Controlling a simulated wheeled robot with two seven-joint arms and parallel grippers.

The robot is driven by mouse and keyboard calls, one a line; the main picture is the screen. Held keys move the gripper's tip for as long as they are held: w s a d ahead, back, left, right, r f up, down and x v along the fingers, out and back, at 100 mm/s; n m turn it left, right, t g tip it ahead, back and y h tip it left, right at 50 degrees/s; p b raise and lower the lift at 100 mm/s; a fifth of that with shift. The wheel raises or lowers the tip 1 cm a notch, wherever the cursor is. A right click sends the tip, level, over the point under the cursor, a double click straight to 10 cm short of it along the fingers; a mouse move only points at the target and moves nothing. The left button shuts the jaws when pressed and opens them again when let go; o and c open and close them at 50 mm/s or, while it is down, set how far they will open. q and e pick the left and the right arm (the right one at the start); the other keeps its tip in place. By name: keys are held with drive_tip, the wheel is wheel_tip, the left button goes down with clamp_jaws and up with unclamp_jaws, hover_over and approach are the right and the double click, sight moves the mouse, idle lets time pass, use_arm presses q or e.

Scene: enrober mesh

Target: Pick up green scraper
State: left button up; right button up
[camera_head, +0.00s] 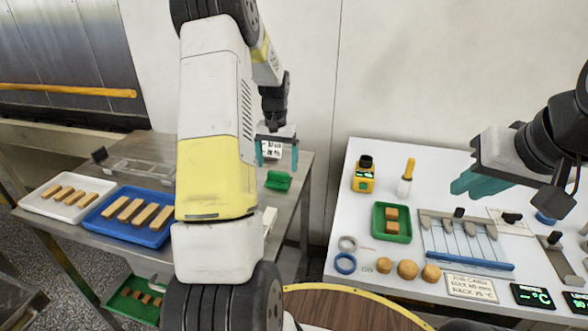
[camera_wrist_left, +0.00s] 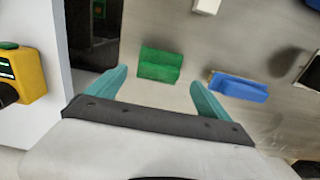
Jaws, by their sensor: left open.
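The green scraper (camera_head: 278,180) lies on the steel table near its right end. In the left wrist view the green scraper (camera_wrist_left: 160,65) shows ahead of the gap between my fingertips. My left gripper (camera_head: 277,156) is open and empty above the scraper, pointing down, with its teal fingers apart. Its fingers also show in the left wrist view (camera_wrist_left: 158,78). My right gripper (camera_head: 478,184) is at the right over the white table; its fingers overlap in view, so I cannot tell whether it is open.
On the steel table (camera_head: 303,163) are a blue tray (camera_head: 88,226) and a white tray (camera_head: 39,211) with bars. A blue tool (camera_wrist_left: 240,87) lies right of the scraper in the wrist view. The white table (camera_head: 400,155) holds a yellow device (camera_head: 364,178) and a green tray (camera_head: 404,236).

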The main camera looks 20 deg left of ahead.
sight(278, 172)
use_arm(q)
wheel_tip(278, 172, down, 4)
drive_tip(key=shift+d+f, duration=0.1)
drive_tip(key=shift+f, duration=0.1)
drive_tip(key=c, duration=1.5)
wheel_tip(278, 172, up, 10)
drive_tip(key=shift+r, duration=0.1)
